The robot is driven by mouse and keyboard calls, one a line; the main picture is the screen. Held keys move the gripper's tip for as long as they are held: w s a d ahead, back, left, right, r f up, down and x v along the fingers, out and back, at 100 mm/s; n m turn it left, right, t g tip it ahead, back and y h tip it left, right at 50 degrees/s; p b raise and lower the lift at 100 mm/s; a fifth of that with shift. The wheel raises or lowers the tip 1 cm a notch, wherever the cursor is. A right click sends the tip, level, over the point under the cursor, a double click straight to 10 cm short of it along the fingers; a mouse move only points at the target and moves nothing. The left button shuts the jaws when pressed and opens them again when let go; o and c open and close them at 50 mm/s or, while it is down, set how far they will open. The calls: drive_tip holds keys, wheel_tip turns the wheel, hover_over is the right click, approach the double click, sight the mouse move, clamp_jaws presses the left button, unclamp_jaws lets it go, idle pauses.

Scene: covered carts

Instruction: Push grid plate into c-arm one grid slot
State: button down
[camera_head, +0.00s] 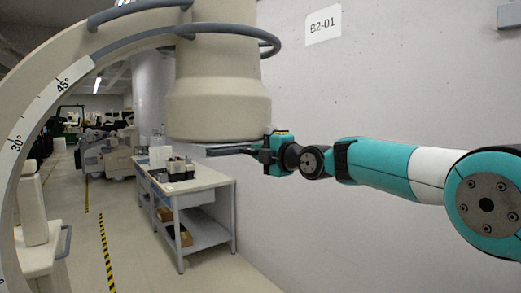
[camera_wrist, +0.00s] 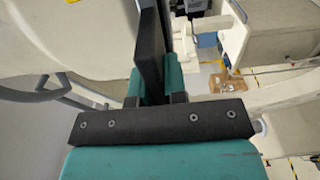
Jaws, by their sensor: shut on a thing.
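The grid plate (camera_head: 228,150) is a thin dark plate, seen nearly edge-on, just under the cream c-arm housing (camera_head: 218,105). My gripper (camera_head: 261,151) is shut on its right end. In the wrist view the plate (camera_wrist: 152,45) stands edge-on between the two teal fingers of my gripper (camera_wrist: 153,90). A pale curved body fills the left of that view. The grid slot itself cannot be made out. The plate's far end lies below the housing's grey bottom rim (camera_head: 215,141), and I cannot tell whether it is inside the slot.
The curved c-arm frame (camera_head: 35,95) with angle marks stands at the left, and a grey rail (camera_head: 277,42) rings the upper housing. A worktable (camera_head: 205,183) with small items stands below and behind. A wall with a B2-01 sign (camera_head: 323,28) is behind my arm.

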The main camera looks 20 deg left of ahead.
drive_tip(key=shift+p+x, duration=1.05)
drive_tip(key=shift+p, duration=0.45)
drive_tip(key=c, duration=1.1)
unclamp_jaws()
drive_tip(key=shift+f, duration=0.1)
drive_tip(key=shift+s+d+f+b, duration=0.1)
drive_tip(key=shift+s+d+b, duration=0.1)
drive_tip(key=shift+d+b, duration=0.4)
drive_tip(key=b+v, duration=1.2)
drive_tip(key=v, duration=0.4)
drive_tip(key=shift+s, duration=0.15)
